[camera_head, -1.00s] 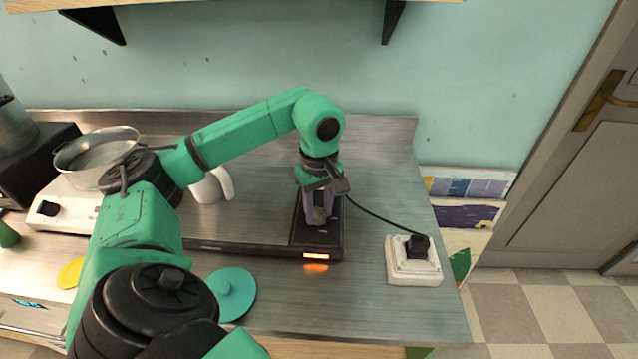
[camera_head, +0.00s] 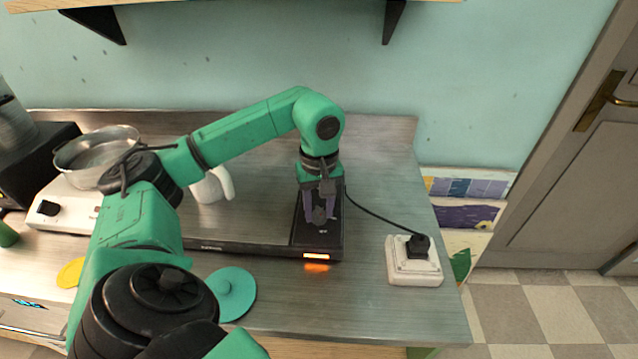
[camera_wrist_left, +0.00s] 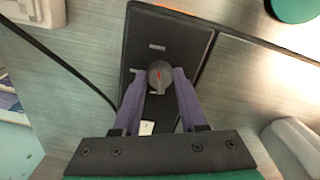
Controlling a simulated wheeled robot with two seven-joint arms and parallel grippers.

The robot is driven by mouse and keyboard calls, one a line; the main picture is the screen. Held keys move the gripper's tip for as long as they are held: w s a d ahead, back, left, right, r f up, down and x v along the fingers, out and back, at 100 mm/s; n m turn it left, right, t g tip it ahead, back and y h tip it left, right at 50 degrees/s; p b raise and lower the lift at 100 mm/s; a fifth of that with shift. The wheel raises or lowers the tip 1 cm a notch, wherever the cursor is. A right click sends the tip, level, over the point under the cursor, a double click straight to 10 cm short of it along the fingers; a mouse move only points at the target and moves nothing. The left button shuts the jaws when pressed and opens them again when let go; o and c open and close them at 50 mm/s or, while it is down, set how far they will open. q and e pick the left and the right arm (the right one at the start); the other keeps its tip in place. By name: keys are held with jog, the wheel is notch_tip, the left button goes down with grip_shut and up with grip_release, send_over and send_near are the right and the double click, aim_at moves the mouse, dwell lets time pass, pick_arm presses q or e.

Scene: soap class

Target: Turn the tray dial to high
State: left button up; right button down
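The warming tray (camera_head: 215,245) lies on the metal counter, with a black control panel at its right end and a lit orange strip on its front edge. The round grey dial (camera_wrist_left: 160,77) sits on that panel and carries a red pointer mark. My left gripper (camera_head: 319,217) points down over the panel. In the left wrist view its two purple fingers (camera_wrist_left: 159,80) stand on either side of the dial, with a small gap showing at each side. The dial's scale labels are too small to read. My right gripper is in neither view.
A white kettle or jug (camera_head: 212,187) stands behind the tray. A pot (camera_head: 97,150) sits on a white hot plate at left. A white socket block (camera_head: 413,262) with a plugged black cable is at right. A teal lid (camera_head: 232,293) lies in front.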

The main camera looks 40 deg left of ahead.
aim_at(320, 210)
pick_arm(q)
jog(key=o, duration=0.4)
jog(key=shift+o, duration=0.2)
jog(key=shift+r, duration=0.1)
notch_tip(320, 210, up, 7)
jog(key=shift+w+f+p, duration=0.1)
jog(key=shift+f+p, duration=0.05)
jog(key=shift+p, duration=0.2)
notch_tip(320, 210, up, 8)
jog(key=p, duration=0.5)
jog(key=shift+f, duration=0.15)
